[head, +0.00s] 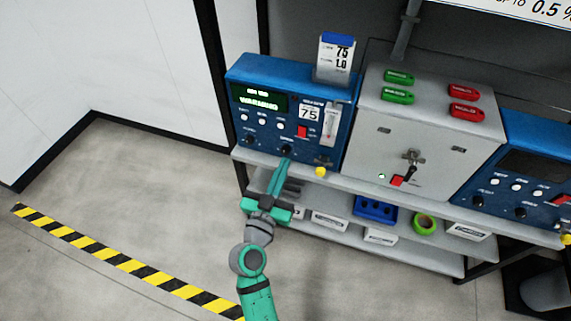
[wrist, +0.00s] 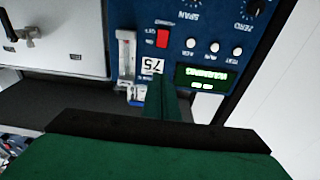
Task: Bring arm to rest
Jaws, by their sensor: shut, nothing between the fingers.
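My gripper (head: 284,164) is in front of the left blue analyser (head: 258,73) in the head view, fingers pointing at the lower part of its front panel. In the wrist view, which is upside down, the green fingers (wrist: 161,85) are together and empty, overlapping the panel near the "75" label (wrist: 153,66). I cannot tell whether the fingertips touch the panel. The lit green display (head: 259,98) shows a word like "WARMING". A red switch (head: 302,132) and a flow tube (head: 329,124) are beside the label.
A grey cabinet (head: 374,151) with red and green tags on top stands right of the analyser, and another blue analyser (head: 531,137) beyond it. The lower shelf holds a blue rack (head: 375,209) and green tape (head: 425,222). Open floor lies left, crossed by a striped line (head: 110,264).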

